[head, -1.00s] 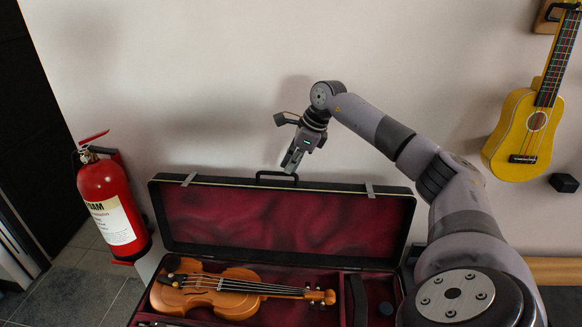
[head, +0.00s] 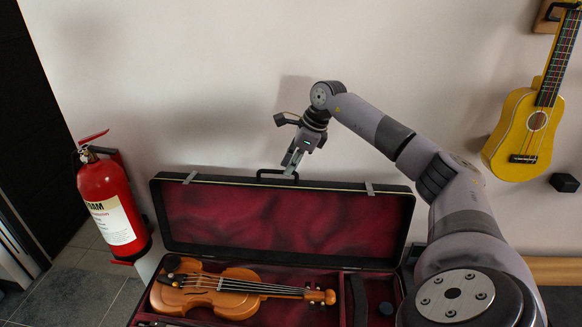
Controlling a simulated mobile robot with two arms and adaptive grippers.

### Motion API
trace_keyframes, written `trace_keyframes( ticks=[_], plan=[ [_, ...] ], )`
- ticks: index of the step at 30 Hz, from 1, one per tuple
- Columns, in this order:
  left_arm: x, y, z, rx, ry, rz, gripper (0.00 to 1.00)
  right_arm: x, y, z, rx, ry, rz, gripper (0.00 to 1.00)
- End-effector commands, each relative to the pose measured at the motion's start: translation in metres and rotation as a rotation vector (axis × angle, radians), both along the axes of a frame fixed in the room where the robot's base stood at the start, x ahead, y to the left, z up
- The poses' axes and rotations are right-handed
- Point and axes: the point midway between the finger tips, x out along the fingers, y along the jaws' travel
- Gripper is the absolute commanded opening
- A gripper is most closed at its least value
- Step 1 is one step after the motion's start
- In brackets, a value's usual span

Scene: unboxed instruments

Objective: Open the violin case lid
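The black violin case stands open below the wall, with its lid (head: 285,218) raised upright and its dark red lining facing me. The lid's black handle (head: 268,172) is on its top edge. A violin (head: 222,291) lies in the case's lower part. My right gripper (head: 292,167) points down at the right end of the handle and overlaps it in the picture. The fingertips are small here, and I cannot tell whether they are clamped on the handle or loose around it. My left gripper is not in view.
A red fire extinguisher (head: 109,205) stands on the floor left of the case. A yellow ukulele (head: 526,130) hangs on the wall at the right, above a small black block (head: 564,182). The wall is close behind the lid.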

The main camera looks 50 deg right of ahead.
Motion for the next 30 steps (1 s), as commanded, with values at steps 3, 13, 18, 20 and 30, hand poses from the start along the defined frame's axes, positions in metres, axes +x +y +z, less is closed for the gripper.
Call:
trace_keyframes(
  ticks=[3, 13, 18, 20, 30],
  plan=[
    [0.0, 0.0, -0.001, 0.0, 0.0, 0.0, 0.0, -0.004, 0.006, -0.015, 0.007, 0.033, 0.009, 0.23],
    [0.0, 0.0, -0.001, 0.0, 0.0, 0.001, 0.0, -0.004, 0.006, -0.014, 0.007, 0.033, 0.009, 0.31],
    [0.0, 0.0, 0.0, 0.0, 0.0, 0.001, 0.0, -0.003, 0.005, -0.009, 0.007, 0.025, 0.007, 0.31],
    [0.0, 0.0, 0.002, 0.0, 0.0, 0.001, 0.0, -0.004, 0.004, -0.006, 0.006, 0.024, 0.006, 0.31],
    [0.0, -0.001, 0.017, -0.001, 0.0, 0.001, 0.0, -0.011, -0.004, 0.021, 0.003, 0.015, 0.003, 0.31]
  ],
)
